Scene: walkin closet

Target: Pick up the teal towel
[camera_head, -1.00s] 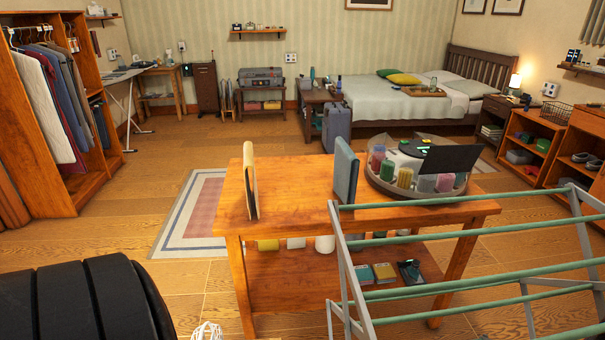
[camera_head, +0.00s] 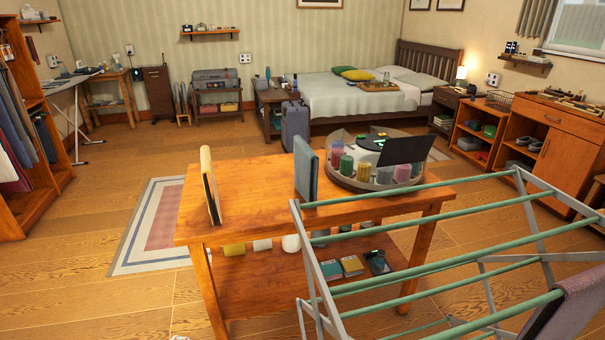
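I cannot pick out a teal towel for certain. A purple-grey cloth (camera_head: 566,312) hangs over the near right end of the drying rack (camera_head: 425,270), cut off by the frame edge. The rack has pale green bars and a grey metal frame. It stands in the right foreground, in front of the wooden table (camera_head: 250,208). A blue-grey upright panel (camera_head: 306,170) stands on the table; I cannot tell what it is. Neither of my grippers is in view, so their state does not show.
A round clear-walled tray (camera_head: 375,184) with several coloured cylinders and a dark panel stands on the table. The table's lower shelf (camera_head: 262,290) holds rolls and small boxes. Open wooden floor lies left of the table, around a bordered rug (camera_head: 150,250). A bed (camera_head: 350,105) stands behind.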

